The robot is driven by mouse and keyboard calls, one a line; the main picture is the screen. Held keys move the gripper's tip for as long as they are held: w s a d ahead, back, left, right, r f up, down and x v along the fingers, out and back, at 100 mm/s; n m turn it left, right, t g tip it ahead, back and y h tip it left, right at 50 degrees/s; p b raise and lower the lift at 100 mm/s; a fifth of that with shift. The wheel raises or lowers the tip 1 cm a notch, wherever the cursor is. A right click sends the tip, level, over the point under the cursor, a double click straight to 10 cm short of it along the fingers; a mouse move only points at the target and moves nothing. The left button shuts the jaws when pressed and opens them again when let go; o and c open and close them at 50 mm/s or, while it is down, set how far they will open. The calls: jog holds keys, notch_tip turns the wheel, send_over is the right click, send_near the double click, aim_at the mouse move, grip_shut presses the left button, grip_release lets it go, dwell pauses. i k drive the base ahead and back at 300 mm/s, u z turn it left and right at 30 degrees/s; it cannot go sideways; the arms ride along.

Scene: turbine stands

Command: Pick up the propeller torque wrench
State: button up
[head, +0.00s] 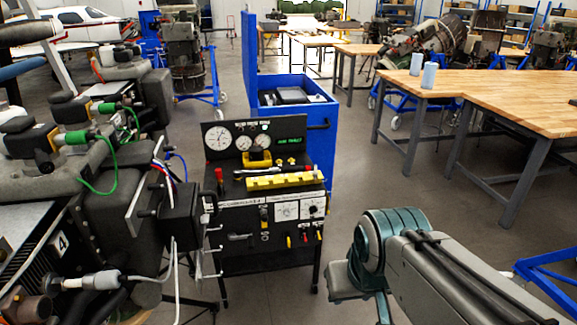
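A black test cart (265,235) with round gauges stands left of centre. A silver wrench-like tool (258,171) lies on its top shelf, behind a long yellow notched bar (285,188). A small yellow piece (257,158) sits behind the silver tool, below the gauges. I cannot tell for sure which of these is the propeller torque wrench. My arm, teal and grey, shows at the lower right, apart from the cart. My gripper cannot be made out in this view.
An engine assembly (110,215) with hoses crowds the left, close beside the cart. A blue cabinet (318,130) stands behind the cart. Wooden tables (510,95) stand at right, with two blue cups (429,75) on one. The floor (375,195) between cart and tables is clear.

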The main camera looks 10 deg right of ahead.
aim_at(298, 168)
jog(key=z, duration=0.45)
jog(key=i, duration=2.75)
jog(key=u, duration=0.5)
